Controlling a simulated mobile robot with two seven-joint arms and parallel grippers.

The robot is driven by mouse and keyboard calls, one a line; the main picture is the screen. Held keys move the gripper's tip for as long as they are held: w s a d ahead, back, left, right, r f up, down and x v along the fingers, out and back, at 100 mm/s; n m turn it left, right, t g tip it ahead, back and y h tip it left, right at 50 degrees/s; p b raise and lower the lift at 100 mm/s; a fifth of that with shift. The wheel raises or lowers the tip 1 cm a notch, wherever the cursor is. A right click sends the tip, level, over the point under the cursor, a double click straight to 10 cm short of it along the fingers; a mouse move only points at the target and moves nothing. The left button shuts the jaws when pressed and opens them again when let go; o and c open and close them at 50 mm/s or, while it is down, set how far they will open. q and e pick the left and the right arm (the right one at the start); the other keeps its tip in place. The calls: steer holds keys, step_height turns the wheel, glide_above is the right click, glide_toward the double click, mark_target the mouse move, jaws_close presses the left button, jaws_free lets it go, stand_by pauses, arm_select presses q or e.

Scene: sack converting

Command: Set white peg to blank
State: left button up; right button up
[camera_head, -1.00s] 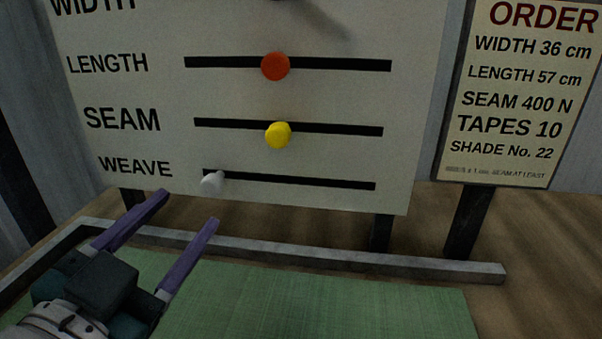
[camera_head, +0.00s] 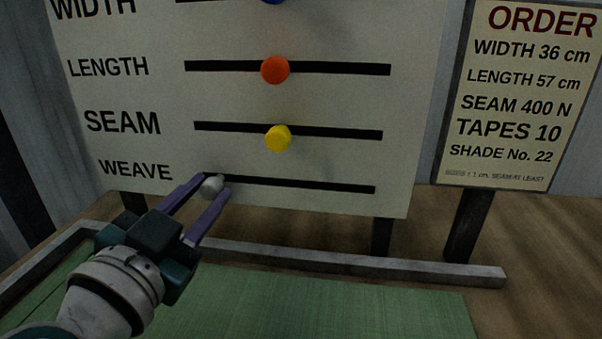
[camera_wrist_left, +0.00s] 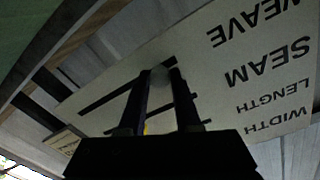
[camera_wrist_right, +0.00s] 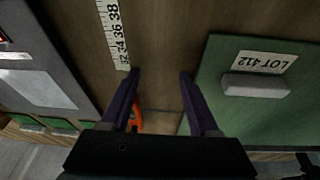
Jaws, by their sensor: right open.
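The white peg (camera_head: 212,186) sits at the left end of the WEAVE slot (camera_head: 300,186) on the pale board. In the left wrist view the peg (camera_wrist_left: 161,76) shows between the fingertips (camera_wrist_left: 161,73). No "blank" mark can be read along the slot. My right gripper (camera_wrist_right: 160,72) is open and empty in the right wrist view.
Yellow (camera_head: 278,138) and red (camera_head: 275,70) pegs stand in the slots above, with a blue peg (camera_head: 273,2) at the top edge. An order board (camera_head: 510,95) is at right. A grey rail (camera_head: 350,260) and green sheet (camera_head: 330,300) lie below.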

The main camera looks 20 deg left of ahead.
arm_select(q)
jaws_close()
stand_by(0.9)
